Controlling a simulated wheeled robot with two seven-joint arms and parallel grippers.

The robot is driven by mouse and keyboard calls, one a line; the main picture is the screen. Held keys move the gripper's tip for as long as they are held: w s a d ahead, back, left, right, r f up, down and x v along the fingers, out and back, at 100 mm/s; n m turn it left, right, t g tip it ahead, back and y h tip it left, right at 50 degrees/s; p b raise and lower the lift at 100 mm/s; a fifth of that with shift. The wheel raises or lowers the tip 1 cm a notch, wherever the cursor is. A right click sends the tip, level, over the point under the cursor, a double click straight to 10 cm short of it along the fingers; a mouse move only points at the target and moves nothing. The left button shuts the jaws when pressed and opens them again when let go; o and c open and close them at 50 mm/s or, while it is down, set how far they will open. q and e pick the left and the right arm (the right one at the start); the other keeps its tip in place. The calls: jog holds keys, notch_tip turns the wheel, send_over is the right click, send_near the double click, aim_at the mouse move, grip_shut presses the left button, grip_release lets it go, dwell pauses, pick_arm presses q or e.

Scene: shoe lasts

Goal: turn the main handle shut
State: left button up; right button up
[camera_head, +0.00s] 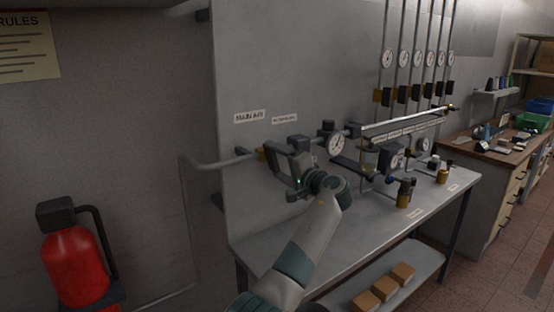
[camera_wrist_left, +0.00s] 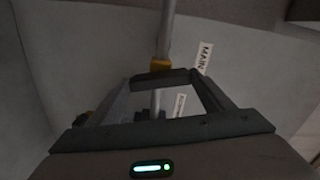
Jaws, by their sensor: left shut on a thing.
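The main handle (camera_wrist_left: 160,78) shows in the left wrist view as a short dark bar between my left gripper's fingertips, just in front of a yellow fitting (camera_wrist_left: 160,65) on the grey pipe. In the head view my left gripper (camera_head: 274,160) is at the pipe below the "MAIN" label (camera_head: 250,116) and hides most of the handle. The yellow fitting (camera_head: 261,154) shows just left of the fingers. My left gripper (camera_wrist_left: 163,84) is shut on the handle. The handle's exact angle to the pipe is hard to tell. My right gripper is not in view.
A round gauge (camera_head: 336,144) sits on the pipe just right of my gripper. More valves and gauges line the board above the grey bench (camera_head: 330,232). A red extinguisher (camera_head: 75,265) hangs at the left. A wooden-topped cabinet (camera_head: 480,148) stands at the right.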

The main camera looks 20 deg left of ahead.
pick_arm(q)
jog(key=shift+r+m+p, duration=0.15)
jog(key=shift+m+p, duration=0.55)
jog(key=shift+m, duration=0.9)
jog(key=o, duration=1)
jog(key=shift+w, duration=0.1)
jog(key=shift+o, duration=0.2)
jog(key=shift+f, duration=0.2)
